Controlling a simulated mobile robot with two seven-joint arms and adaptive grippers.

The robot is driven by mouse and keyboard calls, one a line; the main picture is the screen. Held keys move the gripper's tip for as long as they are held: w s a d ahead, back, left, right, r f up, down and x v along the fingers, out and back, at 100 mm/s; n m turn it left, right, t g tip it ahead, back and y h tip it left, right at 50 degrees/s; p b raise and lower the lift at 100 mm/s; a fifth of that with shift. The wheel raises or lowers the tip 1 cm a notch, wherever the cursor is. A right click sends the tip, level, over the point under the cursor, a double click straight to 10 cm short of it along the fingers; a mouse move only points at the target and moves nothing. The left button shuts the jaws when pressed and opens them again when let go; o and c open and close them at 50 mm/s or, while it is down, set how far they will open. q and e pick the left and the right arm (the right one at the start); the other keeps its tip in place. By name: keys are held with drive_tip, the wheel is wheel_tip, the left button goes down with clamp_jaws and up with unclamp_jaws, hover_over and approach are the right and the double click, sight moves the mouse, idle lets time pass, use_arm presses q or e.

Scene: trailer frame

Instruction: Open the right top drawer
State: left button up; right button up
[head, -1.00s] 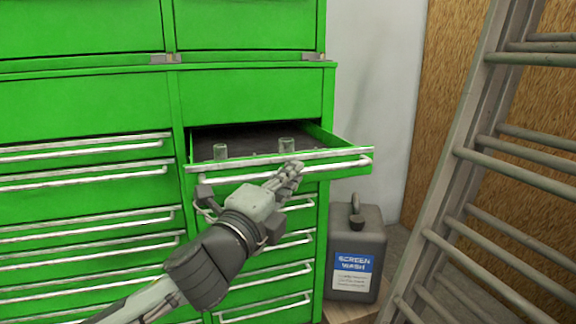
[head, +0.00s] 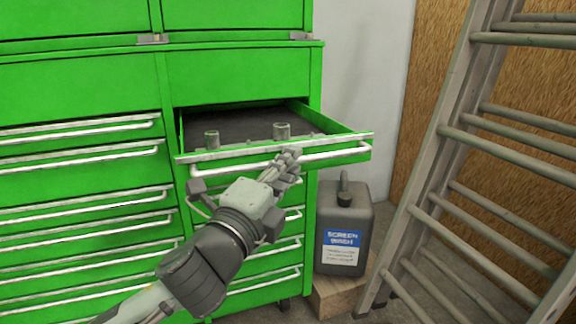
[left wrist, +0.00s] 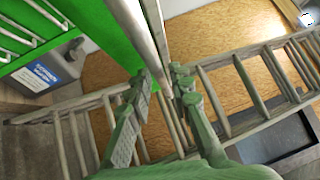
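The right top drawer (head: 345,154) of the green cabinet is pulled out, its dark inside showing. A long pale handle (head: 335,153) runs along its front. My left gripper (head: 289,158) is at the middle of this handle. In the left wrist view the two fingers of my left gripper (left wrist: 160,82) lie on either side of the pale handle bar (left wrist: 154,30), closed around it. The exact contact is partly hidden. My right gripper is in neither view.
Two small grey cylinders (head: 282,131) show at the drawer's front. More shut drawers (head: 80,165) lie to the left and below. A dark screen wash can (head: 343,225) stands on a wooden block to the right. A ladder (head: 450,130) leans further right.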

use_arm(q)
drive_tip(key=shift+o, duration=0.6)
drive_tip(key=v, duration=0.7)
drive_tip(key=shift+s, duration=0.25)
drive_tip(key=shift+a, duration=0.15)
drive_tip(key=w+a+f+n+g+y, duration=0.2)
drive_tip(key=a+f+n+g+y, duration=0.15)
drive_tip(key=a+f+n, duration=0.6)
drive_tip(key=w+a+f+n+g+y, duration=0.15)
drive_tip(key=a+f+n+y, duration=0.3)
drive_tip(key=f, duration=1.05)
drive_tip(key=s+a+f+n+g+y, duration=0.1)
drive_tip(key=s+a+f+n+g, duration=0.3)
drive_tip(key=s+f, duration=0.7)
drive_tip(key=s+a+f+n+g+y, duration=0.1)
drive_tip(key=s+a+f+n+g, duration=0.4)
drive_tip(key=s+f, duration=0.6)
wheel_tip(320, 180, down, 4)
drive_tip(key=shift+a+r+n+y, duration=0.2)
drive_tip(key=shift+a+n+y, duration=0.1)
drive_tip(key=shift+a, duration=0.95)
